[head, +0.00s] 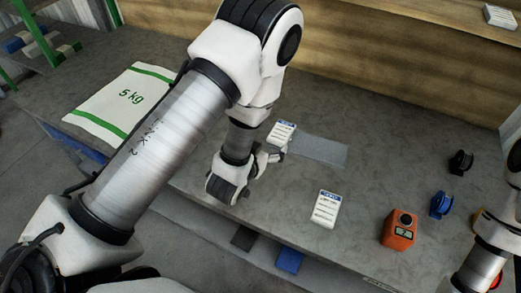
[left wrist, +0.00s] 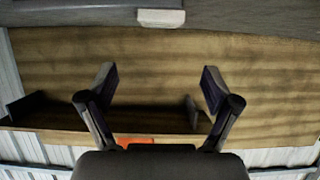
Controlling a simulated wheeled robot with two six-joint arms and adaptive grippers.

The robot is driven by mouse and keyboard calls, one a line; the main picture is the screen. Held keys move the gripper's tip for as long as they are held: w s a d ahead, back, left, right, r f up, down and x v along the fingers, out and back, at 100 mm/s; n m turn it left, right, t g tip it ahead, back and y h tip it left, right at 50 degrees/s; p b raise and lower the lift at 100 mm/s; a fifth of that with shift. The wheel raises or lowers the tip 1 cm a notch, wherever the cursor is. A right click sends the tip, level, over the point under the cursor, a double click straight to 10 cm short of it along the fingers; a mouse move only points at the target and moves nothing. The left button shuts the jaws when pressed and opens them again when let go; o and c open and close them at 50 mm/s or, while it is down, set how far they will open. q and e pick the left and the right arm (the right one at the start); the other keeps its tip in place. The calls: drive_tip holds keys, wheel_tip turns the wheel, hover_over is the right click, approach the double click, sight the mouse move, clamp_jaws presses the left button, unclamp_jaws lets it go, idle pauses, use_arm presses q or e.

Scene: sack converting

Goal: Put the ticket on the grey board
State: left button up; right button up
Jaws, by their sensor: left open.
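Two white cards with blue headings and printed lines show in the head view. One card (head: 282,131) is at the left end of the flat grey board (head: 322,152); I cannot tell whether it rests on the board or beside it. The other card (head: 326,209) lies on the table, nearer the front edge. My left gripper (head: 273,154) is open and empty, close to the first card and the board's left end. Its spread fingers show in the left wrist view (left wrist: 160,84), with a white slab (left wrist: 161,18) beyond them at the top. My right gripper is out of view.
An orange device (head: 399,230), a blue roll holder (head: 441,205) and a black one (head: 461,162) stand on the right. A white 5 kg sack (head: 124,100) lies on the left. A wooden wall (head: 350,40) closes the back; the table between board and wall is clear.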

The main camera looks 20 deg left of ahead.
use_arm(q)
drive_tip(key=v, duration=0.4)
drive_tip(key=shift+s+r, duration=0.2)
drive_tip(key=shift+s, duration=0.15)
